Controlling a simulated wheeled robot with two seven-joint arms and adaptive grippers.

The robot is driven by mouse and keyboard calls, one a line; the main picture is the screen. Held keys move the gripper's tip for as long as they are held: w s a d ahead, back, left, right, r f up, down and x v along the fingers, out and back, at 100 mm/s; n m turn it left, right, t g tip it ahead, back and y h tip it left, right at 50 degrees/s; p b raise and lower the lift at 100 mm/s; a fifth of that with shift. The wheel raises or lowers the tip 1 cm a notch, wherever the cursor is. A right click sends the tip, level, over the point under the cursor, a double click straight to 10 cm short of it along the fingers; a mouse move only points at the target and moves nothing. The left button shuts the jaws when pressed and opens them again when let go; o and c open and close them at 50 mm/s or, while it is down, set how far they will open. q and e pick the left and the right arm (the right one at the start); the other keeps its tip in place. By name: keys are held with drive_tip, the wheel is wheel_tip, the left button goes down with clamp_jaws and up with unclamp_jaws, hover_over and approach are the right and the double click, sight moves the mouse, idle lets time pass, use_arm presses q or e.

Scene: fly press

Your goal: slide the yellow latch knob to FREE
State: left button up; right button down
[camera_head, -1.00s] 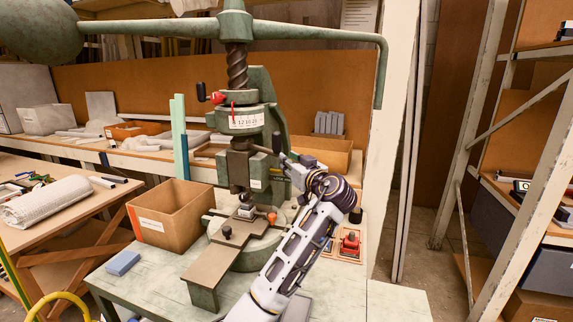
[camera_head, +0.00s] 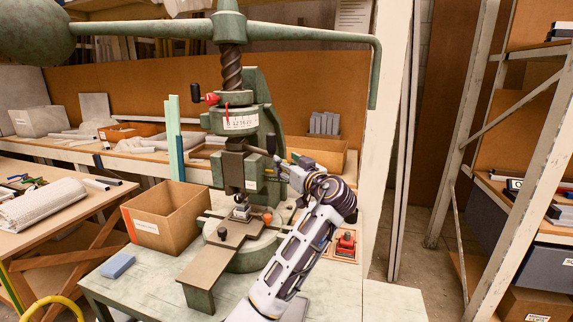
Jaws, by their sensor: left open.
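The green fly press (camera_head: 230,120) stands on the bench, with a dark screw and a white scale label on its collar. My left gripper (camera_head: 280,165) is beside the right side of the press ram, just below a dark lever. It is open, and its fingers are small and partly lost against the press. I cannot make out the yellow latch knob; it may be hidden behind my gripper or wrist. A red knob (camera_head: 211,98) sits at the left of the collar. My right gripper is not in view.
The press bed carries a black knob (camera_head: 222,233) and an orange knob (camera_head: 267,218). A metal shelf rack (camera_head: 500,150) stands at right.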

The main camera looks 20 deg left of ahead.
use_arm(q)
drive_tip(key=v, duration=1.1)
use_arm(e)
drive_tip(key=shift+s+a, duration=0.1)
use_arm(q)
wheel_tip(320, 180, up, 22)
drive_tip(key=p, duration=2.2)
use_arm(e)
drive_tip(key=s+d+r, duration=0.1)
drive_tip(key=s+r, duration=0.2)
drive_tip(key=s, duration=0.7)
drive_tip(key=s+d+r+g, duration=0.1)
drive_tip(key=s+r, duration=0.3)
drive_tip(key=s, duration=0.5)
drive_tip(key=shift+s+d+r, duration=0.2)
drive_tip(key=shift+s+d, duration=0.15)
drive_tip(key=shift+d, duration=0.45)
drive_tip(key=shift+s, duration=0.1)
